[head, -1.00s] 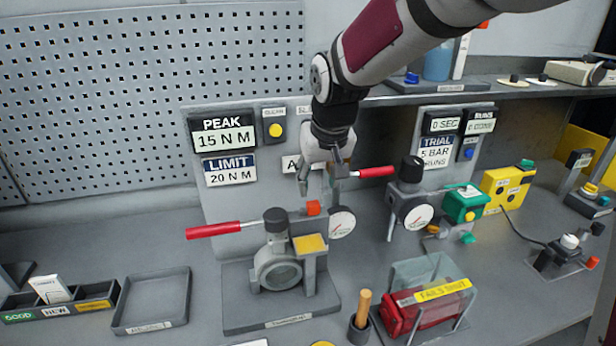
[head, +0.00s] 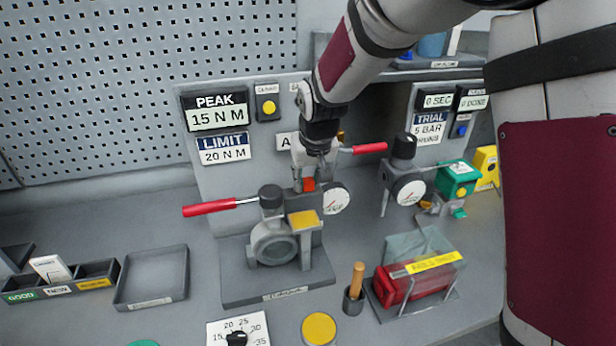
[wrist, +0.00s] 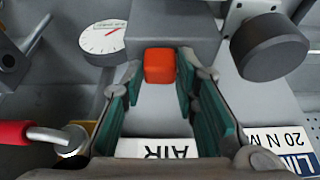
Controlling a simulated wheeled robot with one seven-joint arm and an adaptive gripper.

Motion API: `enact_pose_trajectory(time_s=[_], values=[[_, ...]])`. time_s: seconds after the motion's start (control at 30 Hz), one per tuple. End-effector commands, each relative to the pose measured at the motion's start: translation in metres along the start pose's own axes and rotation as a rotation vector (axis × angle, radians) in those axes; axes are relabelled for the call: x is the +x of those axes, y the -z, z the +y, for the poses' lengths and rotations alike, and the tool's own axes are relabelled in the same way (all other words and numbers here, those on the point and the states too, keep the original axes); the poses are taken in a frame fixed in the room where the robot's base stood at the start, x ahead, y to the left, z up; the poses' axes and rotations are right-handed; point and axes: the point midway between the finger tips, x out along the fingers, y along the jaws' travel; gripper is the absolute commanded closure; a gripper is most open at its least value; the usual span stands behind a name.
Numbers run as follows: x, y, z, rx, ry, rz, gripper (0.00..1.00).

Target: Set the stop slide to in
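A small orange-red block (head: 309,185), which looks like the stop slide's knob, sits behind the yellow-topped post of the valve stand; no label for it is readable. In the wrist view the orange block (wrist: 160,66) lies between the tips of my gripper (wrist: 159,78), against a grey housing (wrist: 172,25).
A red-handled lever (head: 210,207) reaches left from the valve stand, and another red handle (head: 370,148) lies right of my gripper. A dial gauge (head: 336,198) is close beside the orange block. The AIR label (wrist: 168,150) is on the panel under my fingers.

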Motion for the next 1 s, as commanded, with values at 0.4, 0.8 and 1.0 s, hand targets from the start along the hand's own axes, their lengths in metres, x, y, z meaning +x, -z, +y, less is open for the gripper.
enact_pose_trajectory(time_s=[0.4, 0.8, 1.0], values=[[-0.001, -0.001, -0.016, -0.004, 0.001, -0.001, 1.00], [0.000, 0.000, -0.024, -0.001, 0.000, 0.000, 0.59], [0.000, 0.000, -0.025, -0.001, 0.001, 0.000, 0.55]])
